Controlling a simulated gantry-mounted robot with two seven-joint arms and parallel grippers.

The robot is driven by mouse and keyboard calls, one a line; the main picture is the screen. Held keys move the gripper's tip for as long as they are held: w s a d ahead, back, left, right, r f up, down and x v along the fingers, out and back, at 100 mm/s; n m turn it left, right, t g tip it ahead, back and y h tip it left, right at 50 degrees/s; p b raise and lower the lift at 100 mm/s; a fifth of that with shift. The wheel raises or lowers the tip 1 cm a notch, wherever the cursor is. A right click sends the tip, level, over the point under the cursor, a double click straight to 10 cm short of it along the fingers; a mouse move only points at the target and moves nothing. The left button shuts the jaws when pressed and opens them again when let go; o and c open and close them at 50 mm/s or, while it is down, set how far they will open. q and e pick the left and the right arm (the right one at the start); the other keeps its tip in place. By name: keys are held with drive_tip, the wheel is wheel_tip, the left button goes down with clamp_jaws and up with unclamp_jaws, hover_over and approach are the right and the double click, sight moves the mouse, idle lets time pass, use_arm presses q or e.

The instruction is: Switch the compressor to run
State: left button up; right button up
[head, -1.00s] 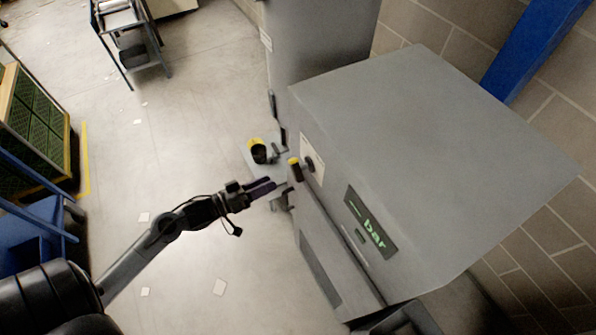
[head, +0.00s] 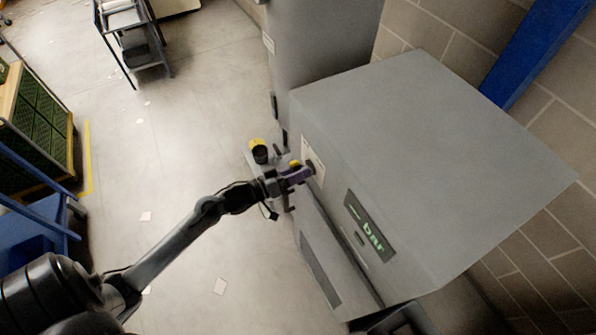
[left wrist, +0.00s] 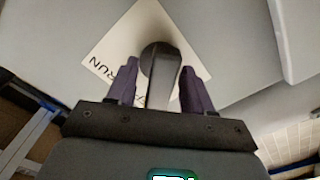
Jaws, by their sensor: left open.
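The compressor (head: 430,170) is a large grey cabinet with a dark panel (head: 370,225) showing a green dash and "bar". Its rotary switch (left wrist: 160,58) is a dark knob with a long grip, on a white label plate (left wrist: 112,45) reading "RUN" at the left in the left wrist view; the label's other lettering is mostly hidden. My left gripper (head: 306,173) is at the switch in the head view. In the left wrist view its purple fingers (left wrist: 160,82) are open, one on each side of the grip, with visible gaps. My right gripper is out of view.
A yellow-topped black fitting (head: 259,151) stands on a grey ledge left of the cabinet. A taller grey cabinet (head: 320,50) adjoins behind. A cart (head: 133,40) and green crates (head: 35,115) stand at the left. The floor between is mostly clear.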

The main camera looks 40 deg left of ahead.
use_arm(q)
drive_tip(key=shift+c, duration=0.5)
clamp_jaws()
drive_tip(key=shift+m, duration=1.3)
drive_tip(key=m, duration=0.4)
drive_tip(key=shift+m+p, duration=0.3)
drive_tip(key=shift+p, duration=0.1)
drive_tip(key=m, duration=0.8)
drive_tip(key=shift+m, duration=0.3)
drive_tip(key=shift+b, duration=0.3)
